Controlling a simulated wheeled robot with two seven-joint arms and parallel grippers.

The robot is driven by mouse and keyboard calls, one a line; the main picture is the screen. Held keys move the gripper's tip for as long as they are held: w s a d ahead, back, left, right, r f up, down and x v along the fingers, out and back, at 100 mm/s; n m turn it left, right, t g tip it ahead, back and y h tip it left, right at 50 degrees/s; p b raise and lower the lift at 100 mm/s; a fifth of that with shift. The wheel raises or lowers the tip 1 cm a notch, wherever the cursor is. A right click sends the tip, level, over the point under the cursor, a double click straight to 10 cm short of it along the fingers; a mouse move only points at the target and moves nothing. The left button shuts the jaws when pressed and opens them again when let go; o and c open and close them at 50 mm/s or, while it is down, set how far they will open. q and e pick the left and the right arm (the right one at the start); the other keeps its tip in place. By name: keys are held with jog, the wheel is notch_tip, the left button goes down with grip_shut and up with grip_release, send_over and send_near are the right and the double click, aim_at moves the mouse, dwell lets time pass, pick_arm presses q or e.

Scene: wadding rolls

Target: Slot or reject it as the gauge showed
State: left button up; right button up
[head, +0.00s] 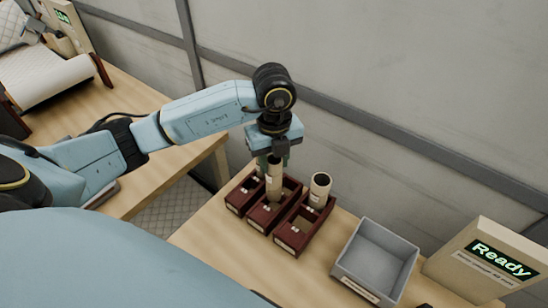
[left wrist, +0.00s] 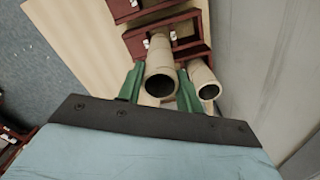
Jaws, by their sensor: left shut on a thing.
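My left gripper (head: 272,165) points down over the dark red racks, its green fingers shut on an upright beige tube (head: 274,183). In the left wrist view the tube (left wrist: 160,68) sits between the two green fingers (left wrist: 158,90), its dark open end facing the camera. Its lower end is at the middle rack (head: 257,214); I cannot tell whether it rests inside. A second beige tube (head: 320,187) stands in the right rack (head: 291,240), and shows beside the held one in the left wrist view (left wrist: 203,78). The left rack (head: 236,200) is partly hidden. My right gripper is not in view.
A grey open bin (head: 345,263), looking empty, stands right of the racks. Beyond it a beige box (head: 465,262) has a screen reading "Ready". Another table (head: 150,170) at the left carries a white roll (head: 48,80). A grey wall runs behind.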

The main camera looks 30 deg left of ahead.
aim_at(274, 177)
pick_arm(q)
jog(key=shift+f+b, duration=2.05)
jog(key=shift+f, duration=1.1)
jog(key=o, duration=0.8)
jog(key=shift+o, duration=0.2)
jog(key=shift+r, duration=0.1)
notch_tip(274, 177, up, 13)
jog(key=shift+r+p, duration=0.1)
jog(key=shift+p, duration=0.5)
